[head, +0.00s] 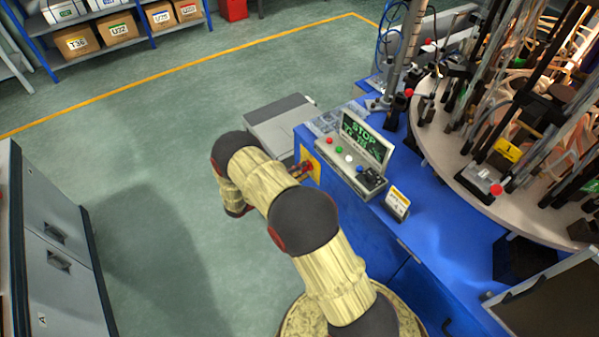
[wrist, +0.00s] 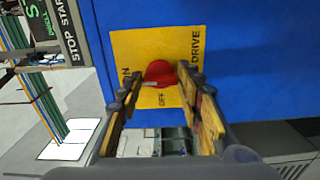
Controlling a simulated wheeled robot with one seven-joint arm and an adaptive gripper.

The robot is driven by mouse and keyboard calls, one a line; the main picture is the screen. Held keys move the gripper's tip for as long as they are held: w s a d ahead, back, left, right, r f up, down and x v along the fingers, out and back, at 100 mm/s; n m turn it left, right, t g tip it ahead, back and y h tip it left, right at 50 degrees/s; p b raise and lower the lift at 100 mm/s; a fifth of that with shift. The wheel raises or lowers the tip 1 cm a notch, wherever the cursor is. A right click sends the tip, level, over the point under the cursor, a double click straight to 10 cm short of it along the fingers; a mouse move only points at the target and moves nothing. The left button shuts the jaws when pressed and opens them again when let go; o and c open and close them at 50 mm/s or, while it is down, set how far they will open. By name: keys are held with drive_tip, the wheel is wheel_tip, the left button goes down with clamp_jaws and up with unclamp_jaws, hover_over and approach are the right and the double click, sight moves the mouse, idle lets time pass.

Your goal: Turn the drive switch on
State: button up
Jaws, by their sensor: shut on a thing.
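The drive switch is a red knob (wrist: 159,73) on a yellow plate (wrist: 140,45) fixed to the blue side of the machine. The plate is lettered ON, OFF and DRIVE, and the picture is turned sideways. My gripper (wrist: 158,82) has one finger on each side of the knob and is shut on it. A pale mark shows on the knob's lower left, but I cannot tell which setting it points to. In the head view the yellow plate (head: 311,158) shows beside my gripper (head: 303,168); my arm hides part of this area.
A control panel (head: 349,158) with coloured buttons and a screen reading STOP stands on the blue machine top, right of my gripper. A small sign (head: 397,203) stands nearby. A grey cabinet (head: 55,250) is at the left. The green floor between is clear.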

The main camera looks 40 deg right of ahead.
drive_tip(key=shift+f, duration=0.1)
drive_tip(key=o, duration=1.1)
drive_tip(key=shift+o, duration=0.3)
drive_tip(key=a, duration=1.2)
drive_tip(key=shift+w, duration=0.35)
